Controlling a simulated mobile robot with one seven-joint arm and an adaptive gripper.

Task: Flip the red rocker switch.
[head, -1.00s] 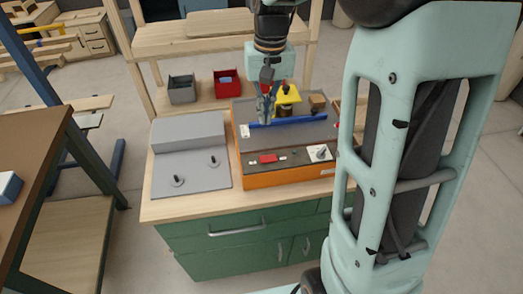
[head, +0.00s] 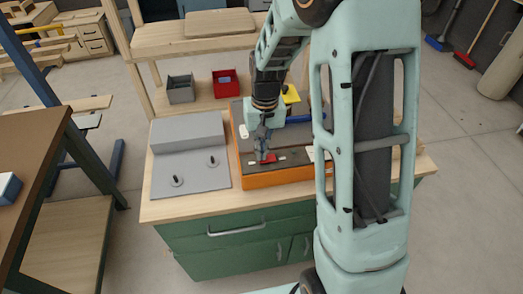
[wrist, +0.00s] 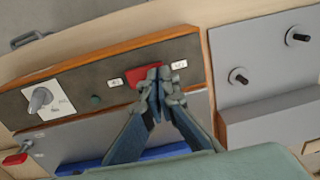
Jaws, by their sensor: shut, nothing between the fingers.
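The red rocker switch (head: 269,158) sits on the sloped dark front panel of the orange-sided machine (head: 275,178). In the wrist view the red switch (wrist: 136,76) lies between two small white labels. My gripper (head: 263,157) is shut, pointing down at the switch. In the wrist view my gripper (wrist: 160,72) has its fingertips together over the switch's right part and hides some of it. I cannot tell whether the fingertips touch it.
A grey fixture with two black pegs (head: 190,160) stands left of the machine. In the wrist view a rotary knob (wrist: 40,99) and a green button (wrist: 96,99) share the panel. A blue bar (wrist: 125,160) lies behind. Grey (head: 180,89) and red (head: 225,83) bins stand at the back.

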